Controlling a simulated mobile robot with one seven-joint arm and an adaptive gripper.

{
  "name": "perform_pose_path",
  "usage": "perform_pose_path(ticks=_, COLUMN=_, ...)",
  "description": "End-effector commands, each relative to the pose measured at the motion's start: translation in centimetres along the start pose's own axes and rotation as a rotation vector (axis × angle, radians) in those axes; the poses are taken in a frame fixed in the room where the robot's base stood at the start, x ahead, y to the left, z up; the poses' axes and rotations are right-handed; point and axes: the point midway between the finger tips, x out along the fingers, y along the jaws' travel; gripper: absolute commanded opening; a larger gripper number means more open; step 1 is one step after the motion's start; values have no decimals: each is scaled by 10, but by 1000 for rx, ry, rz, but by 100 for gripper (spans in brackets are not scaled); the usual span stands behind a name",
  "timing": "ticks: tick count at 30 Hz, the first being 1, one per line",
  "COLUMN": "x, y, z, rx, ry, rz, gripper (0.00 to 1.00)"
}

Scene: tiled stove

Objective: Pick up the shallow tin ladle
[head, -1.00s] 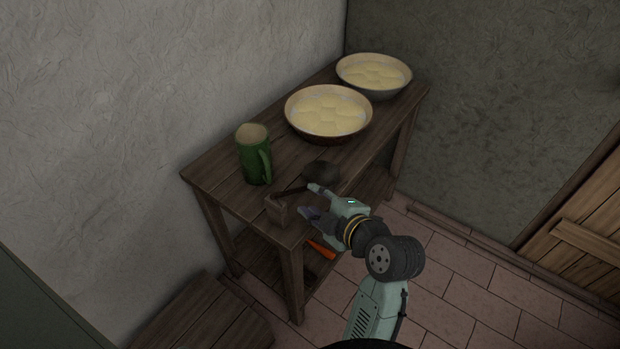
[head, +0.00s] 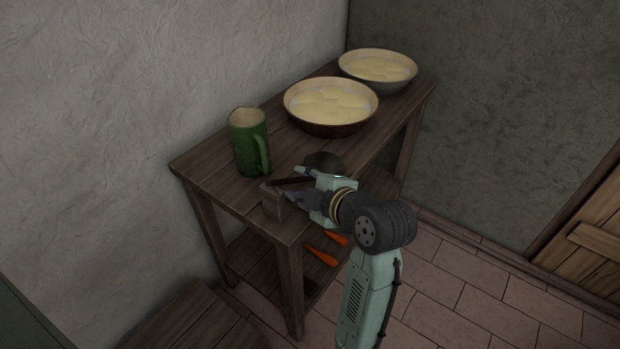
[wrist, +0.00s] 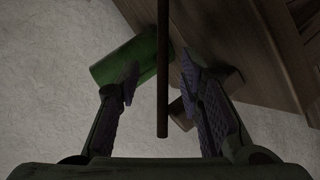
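The shallow tin ladle has a dark round bowl (head: 325,161) on the table, with its thin dark handle (head: 285,182) pointing left over a small wooden block (head: 272,203). My gripper (head: 297,183) is open at the handle, one finger on each side of it. In the wrist view the handle (wrist: 163,70) runs down between the open fingers (wrist: 160,83), with gaps on both sides. The ladle's bowl is outside the wrist view. In the head view it is partly hidden by my gripper.
A green mug (head: 246,145) stands left of the ladle. Two wide bowls with pale yellow contents, a nearer one (head: 327,118) and a farther one (head: 381,86), stand toward the back. Orange carrots (head: 322,257) lie on the lower shelf. A pale wall (head: 150,80) runs along the table.

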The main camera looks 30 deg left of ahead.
Motion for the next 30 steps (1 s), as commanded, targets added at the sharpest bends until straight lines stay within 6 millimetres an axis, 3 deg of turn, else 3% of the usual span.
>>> perform_pose_path(ticks=9, x=43, y=-2, z=4, rx=1, ry=3, rz=-3, gripper=34)
perform_pose_path(ticks=18, x=49, y=-3, z=6, rx=1, ry=0, rz=0, gripper=34)
perform_pose_path(ticks=30, x=49, y=-3, z=6, rx=1, ry=0, rz=-1, gripper=8)
